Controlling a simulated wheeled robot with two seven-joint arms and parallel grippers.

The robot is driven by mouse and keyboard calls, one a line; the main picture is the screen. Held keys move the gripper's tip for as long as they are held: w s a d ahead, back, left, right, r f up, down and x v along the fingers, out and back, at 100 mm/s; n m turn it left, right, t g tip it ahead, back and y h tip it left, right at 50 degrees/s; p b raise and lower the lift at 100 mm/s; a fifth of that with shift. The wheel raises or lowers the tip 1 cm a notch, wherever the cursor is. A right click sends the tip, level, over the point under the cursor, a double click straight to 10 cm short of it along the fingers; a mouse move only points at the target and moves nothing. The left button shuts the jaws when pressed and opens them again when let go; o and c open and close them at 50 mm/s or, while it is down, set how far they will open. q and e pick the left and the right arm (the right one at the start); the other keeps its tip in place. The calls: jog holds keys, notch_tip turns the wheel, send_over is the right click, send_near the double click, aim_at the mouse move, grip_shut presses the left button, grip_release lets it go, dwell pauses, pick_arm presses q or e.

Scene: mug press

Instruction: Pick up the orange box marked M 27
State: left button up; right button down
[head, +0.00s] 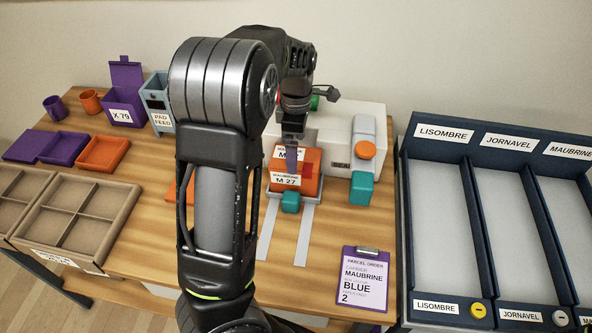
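The orange box marked M 27 (310,166) sits in a grey-edged holder (273,196) in front of the white machine (358,125). White labels show on its top and front; the front one reads M 27. My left gripper (292,165) reaches down over the box from above, and its dark finger covers part of the box and top label. The gripper is seen nearly end-on, so whether its fingers are open or closed on the box cannot be told. My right gripper is out of view.
A teal knob (290,202) stands before the box, above two pale rails (304,240). A teal block (361,188) is to the right. A purple clipboard (362,278) lies at front right. A dark sorting rack (407,215) stands right; trays (103,153) are left.

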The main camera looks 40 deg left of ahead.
pick_arm(q)
jog(key=shift+f, duration=0.1)
notch_tip(320, 180, down, 5)
jog(key=shift+p, duration=0.4)
jog(key=shift+c, duration=0.6)
jog(key=c, duration=1.6)
jog(key=shift+r, duration=0.2)
notch_tip(320, 180, up, 18)
jog(key=shift+f, duration=0.15)
dwell(0.4)
